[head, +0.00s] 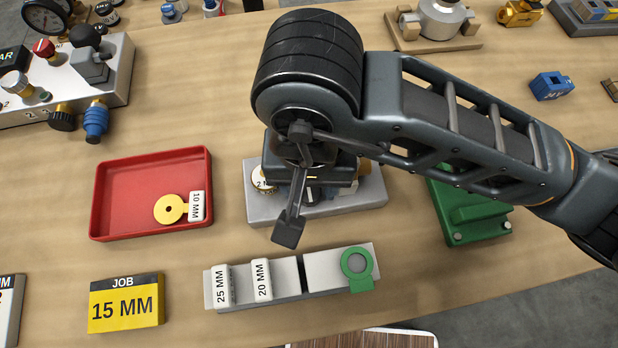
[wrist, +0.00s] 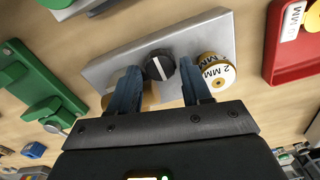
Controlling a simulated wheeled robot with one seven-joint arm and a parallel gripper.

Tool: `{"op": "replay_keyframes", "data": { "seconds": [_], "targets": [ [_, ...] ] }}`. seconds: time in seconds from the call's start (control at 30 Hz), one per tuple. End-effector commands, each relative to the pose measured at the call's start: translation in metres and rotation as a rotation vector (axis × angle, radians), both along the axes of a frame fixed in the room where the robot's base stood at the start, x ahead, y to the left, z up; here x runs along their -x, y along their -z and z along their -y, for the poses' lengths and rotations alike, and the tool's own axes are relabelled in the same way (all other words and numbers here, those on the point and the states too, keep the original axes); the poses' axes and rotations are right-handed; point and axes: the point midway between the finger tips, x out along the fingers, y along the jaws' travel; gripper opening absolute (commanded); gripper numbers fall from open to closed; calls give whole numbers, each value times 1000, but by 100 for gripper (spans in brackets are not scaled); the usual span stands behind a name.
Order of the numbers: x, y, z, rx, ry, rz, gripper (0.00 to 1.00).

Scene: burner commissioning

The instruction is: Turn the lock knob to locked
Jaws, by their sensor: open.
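The black knob (wrist: 158,65) with a white pointer line sits on the sloping face of a grey block (wrist: 110,72). In the wrist view the line lies diagonally; no lock marking is readable. My gripper (wrist: 160,90) is open, its two blue-grey fingers on either side of the knob, with no clear contact. A white and brass "2 MM" dial (wrist: 213,70) is right of the knob, close to one finger. A brass part (wrist: 143,98) is partly hidden behind the other finger. In the head view my arm covers most of the grey block (head: 350,205).
A red tray (head: 120,205) with a yellow piece tagged 10 MM lies left of the block. A grey rack (head: 325,268) with tags and a green ring stands in front. A green fixture (head: 470,212) is at right. A yellow "JOB 15 MM" sign (head: 126,303) stands front left.

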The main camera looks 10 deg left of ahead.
Motion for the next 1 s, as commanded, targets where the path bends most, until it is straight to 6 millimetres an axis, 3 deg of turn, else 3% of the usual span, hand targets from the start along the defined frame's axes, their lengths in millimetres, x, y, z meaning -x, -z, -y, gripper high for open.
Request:
{"op": "replay_keyframes", "data": {
  "seconds": [0.17, 0.43, 0.87, 1.0],
  "targets": [
    [0, 11, 0, 0, 0, 0, 48],
    [0, 12, 0, 0, -1, 0, 48],
    [0, 12, 0, 0, -1, 0, 7],
    [0, 13, 0, 0, 1, 1, 7]
  ]
}}
